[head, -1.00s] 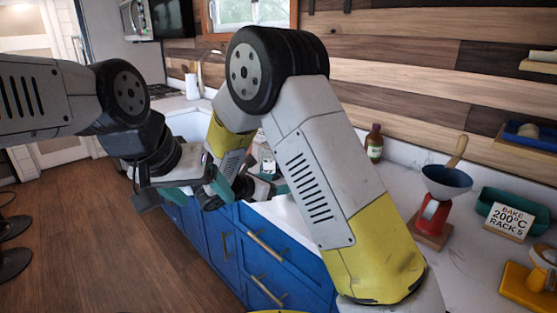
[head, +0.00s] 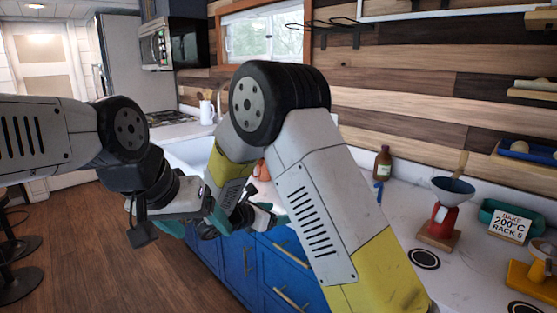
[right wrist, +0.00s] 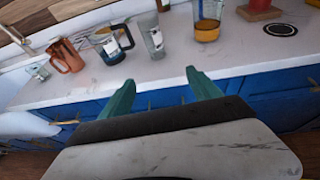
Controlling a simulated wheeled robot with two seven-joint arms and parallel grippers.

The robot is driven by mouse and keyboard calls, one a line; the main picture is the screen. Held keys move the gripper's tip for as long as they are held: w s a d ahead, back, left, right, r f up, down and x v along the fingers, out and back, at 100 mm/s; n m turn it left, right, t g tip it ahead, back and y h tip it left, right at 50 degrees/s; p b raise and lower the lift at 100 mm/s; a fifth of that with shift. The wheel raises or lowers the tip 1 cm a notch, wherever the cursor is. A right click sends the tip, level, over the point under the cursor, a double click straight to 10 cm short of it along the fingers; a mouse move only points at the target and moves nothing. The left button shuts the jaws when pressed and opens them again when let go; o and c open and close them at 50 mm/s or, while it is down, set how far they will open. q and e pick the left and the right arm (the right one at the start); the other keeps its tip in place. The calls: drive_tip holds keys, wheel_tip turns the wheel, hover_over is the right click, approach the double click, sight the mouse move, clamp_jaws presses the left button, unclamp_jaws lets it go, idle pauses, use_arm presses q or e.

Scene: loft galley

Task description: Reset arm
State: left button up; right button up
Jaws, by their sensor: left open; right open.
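My left gripper (head: 195,218) is in the head view, low and left of the middle, above the floor in front of the blue cabinets. Its teal fingers are apart and partly covered by my own wrist parts. My right gripper (head: 254,207) is just right of it, near the counter's front edge, partly hidden by my right arm. In the right wrist view, the right gripper (right wrist: 160,90) shows two teal fingers wide apart with nothing between them, pointing toward the counter (right wrist: 170,72).
In the right wrist view, a copper pitcher (right wrist: 66,57), dark-handled glass mug (right wrist: 112,46), clear glass (right wrist: 152,38) and amber-filled glass (right wrist: 207,22) stand on the counter. The head view shows a brown bottle (head: 383,162), red-based funnel stand (head: 441,218) and sign (head: 509,225). Left floor (head: 100,250) is open.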

drive_tip(key=s+d+r+m+g+y, duration=0.1)
drive_tip(key=s+d+r+m+g, duration=0.2)
drive_tip(key=s+d+m, duration=0.4)
drive_tip(key=s+d+r+m+g+y, duration=0.25)
drive_tip(key=s+d+m+g, duration=0.2)
drive_tip(key=d, duration=0.35)
drive_tip(key=s+r+m+t+y, duration=0.1)
drive_tip(key=s+r+m+y, duration=0.2)
drive_tip(key=s+m, duration=0.4)
drive_tip(key=s+r+m+t+y, duration=0.2)
drive_tip(key=s+r+m+y, duration=0.2)
drive_tip(key=s+m, duration=0.3)
drive_tip(key=shift+s+d+r+m, duration=0.15)
drive_tip(key=shift+s+r+m, duration=0.2)
drive_tip(key=shift+s+r, duration=0.3)
drive_tip(key=shift+y, duration=0.25)
